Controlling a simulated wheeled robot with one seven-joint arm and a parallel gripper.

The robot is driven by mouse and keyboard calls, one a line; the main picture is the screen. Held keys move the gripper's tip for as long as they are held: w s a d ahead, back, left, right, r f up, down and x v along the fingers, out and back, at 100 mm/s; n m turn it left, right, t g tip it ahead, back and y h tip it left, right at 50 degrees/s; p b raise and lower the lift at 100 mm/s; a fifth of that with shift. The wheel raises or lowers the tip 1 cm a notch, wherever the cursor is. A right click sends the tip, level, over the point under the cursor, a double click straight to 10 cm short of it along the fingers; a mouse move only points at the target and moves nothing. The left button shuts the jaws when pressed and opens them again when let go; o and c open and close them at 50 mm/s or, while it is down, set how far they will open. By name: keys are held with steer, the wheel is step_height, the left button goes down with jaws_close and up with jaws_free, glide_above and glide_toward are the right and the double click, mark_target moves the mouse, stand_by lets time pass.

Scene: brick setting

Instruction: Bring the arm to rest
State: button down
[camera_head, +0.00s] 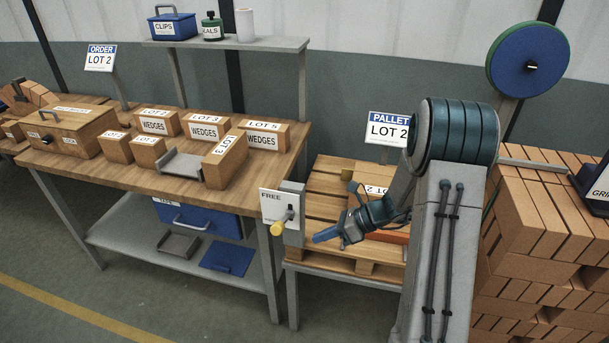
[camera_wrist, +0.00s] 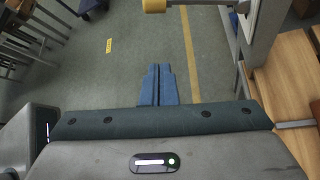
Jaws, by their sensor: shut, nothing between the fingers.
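My gripper (camera_head: 326,235) is shut and empty. In the head view its blue fingers point left, just below the yellow-knobbed lever and in front of the pallet. In the wrist view the two blue fingers (camera_wrist: 157,86) lie side by side over the grey floor, with nothing between them. My arm is bent down from its large jointed shoulder at the right. The pallet (camera_head: 325,200) behind the gripper is wooden and holds an item marked 2 and an orange-red piece, both partly hidden by my arm.
A switch box marked FREE (camera_head: 279,205) with a yellow knob (camera_head: 277,229) stands close to the gripper; the knob also shows in the wrist view (camera_wrist: 154,6). The workbench (camera_head: 110,180) with labelled wedge boxes is at left. Stacked bricks (camera_head: 535,225) stand right. Floor in front is clear.

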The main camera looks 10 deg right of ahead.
steer(key=shift+r, duration=0.1)
steer(key=s+d+r+n+h, duration=0.1)
steer(key=s+r+n+h, duration=0.4)
steer(key=s+r+n, duration=0.3)
steer(key=s+d+r+n+t+h, duration=0.1)
steer(key=s+r+n+h, duration=0.5)
steer(key=s+n, duration=0.8)
step_height(320, 180, up, 2)
steer(key=n, duration=0.2)
steer(key=shift+d+r+n, duration=0.25)
steer(key=shift+n, duration=0.15)
